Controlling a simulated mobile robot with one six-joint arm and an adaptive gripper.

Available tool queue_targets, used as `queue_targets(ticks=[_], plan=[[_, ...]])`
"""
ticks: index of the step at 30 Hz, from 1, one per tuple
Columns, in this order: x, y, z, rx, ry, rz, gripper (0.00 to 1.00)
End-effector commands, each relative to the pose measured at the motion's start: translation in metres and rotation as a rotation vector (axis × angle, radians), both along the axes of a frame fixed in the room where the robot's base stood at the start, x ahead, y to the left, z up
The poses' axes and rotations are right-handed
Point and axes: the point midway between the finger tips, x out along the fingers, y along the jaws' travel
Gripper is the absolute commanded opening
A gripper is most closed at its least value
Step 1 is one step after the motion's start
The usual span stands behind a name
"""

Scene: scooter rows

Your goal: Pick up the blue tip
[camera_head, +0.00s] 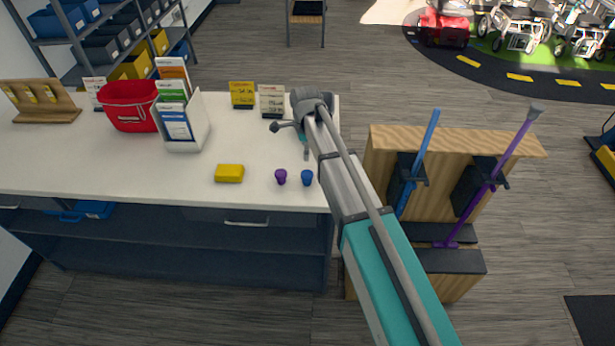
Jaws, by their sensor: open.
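The blue tip (307,178) stands on the white tabletop near its front edge, just left of my arm. A purple tip (281,177) stands close to its left, with a small gap between them. My gripper (289,132) is at the far end of my arm, over the table behind the two tips. It is open, small in this view, and partly hidden by my own wrist. It is apart from the blue tip. Nothing shows held in it.
A yellow block (229,173) lies left of the tips. A leaflet holder (187,126), a red basket (131,106) and small cards (242,95) stand farther back. A wooden rack (425,206) with a blue cane (419,160) and a purple cane (497,170) stands right of the table.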

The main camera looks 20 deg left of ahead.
Motion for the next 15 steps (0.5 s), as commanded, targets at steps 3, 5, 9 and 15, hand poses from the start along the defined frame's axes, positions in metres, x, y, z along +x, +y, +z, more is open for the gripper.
queue_targets(ticks=[3,5,9,15], plan=[[0.000,0.000,-0.002,0.000,0.000,0.001,0.86],[0.000,0.000,-0.004,0.000,0.000,0.001,0.86],[0.000,0.000,-0.012,0.000,0.000,0.001,0.86],[0.000,0.000,-0.028,0.000,0.000,0.001,0.86]])
